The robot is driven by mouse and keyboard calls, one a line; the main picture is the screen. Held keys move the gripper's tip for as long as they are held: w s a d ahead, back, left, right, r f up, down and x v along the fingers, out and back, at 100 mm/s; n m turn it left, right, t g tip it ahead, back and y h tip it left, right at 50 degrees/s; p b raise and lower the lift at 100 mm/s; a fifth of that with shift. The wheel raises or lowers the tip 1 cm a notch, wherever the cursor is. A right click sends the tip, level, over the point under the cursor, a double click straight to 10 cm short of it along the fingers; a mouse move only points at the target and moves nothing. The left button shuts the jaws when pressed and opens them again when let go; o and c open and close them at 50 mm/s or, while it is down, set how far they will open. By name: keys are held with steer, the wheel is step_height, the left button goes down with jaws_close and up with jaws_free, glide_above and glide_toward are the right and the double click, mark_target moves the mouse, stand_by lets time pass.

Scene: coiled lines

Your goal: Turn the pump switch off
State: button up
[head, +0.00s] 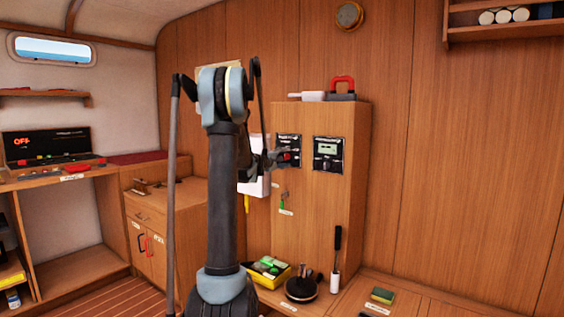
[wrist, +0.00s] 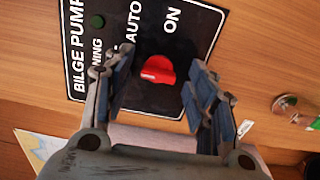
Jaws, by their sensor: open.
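The black bilge pump panel (wrist: 92,60) fills the top of the wrist view, turned on its side, with the words AUTO and ON readable. Its red knob (wrist: 158,70) sits between my fingers. Which label the knob points to I cannot tell. My gripper (wrist: 164,66) is open, one finger on each side of the knob, with gaps visible; whether either touches the panel is unclear. In the head view the panel (head: 289,139) is on the front of a tall wooden cabinet, with my gripper (head: 278,158) in front of it, partly hiding the knob.
A second panel with a small display (head: 328,152) is right of the pump panel. A small green key-like item (head: 284,201) hangs below. A yellow tray (head: 262,275) and a dark round pot (head: 301,289) stand on the lower counter. A red-handled item (head: 342,86) tops the cabinet.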

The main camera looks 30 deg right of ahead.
steer(key=v, duration=1.1)
steer(key=shift+a, duration=0.25)
steer(key=shift+s+f, duration=0.1)
steer(key=s+a+f+m+g+y, duration=0.1)
steer(key=s+a+f+y, duration=0.4)
steer(key=s+a+f, duration=0.3)
steer(key=s+a+f+m+g+y, duration=0.2)
steer(key=s+a+f+y, duration=0.4)
steer(key=s+a, duration=1.1)
steer(key=s+a+f+m+g+y, duration=0.1)
steer(key=s+a+f+y, duration=0.4)
steer(key=s+a+f, duration=0.7)
steer(key=a, duration=0.5)
steer(key=shift+s+a+f+g+y, duration=0.2)
steer(key=shift+g+y, duration=0.1)
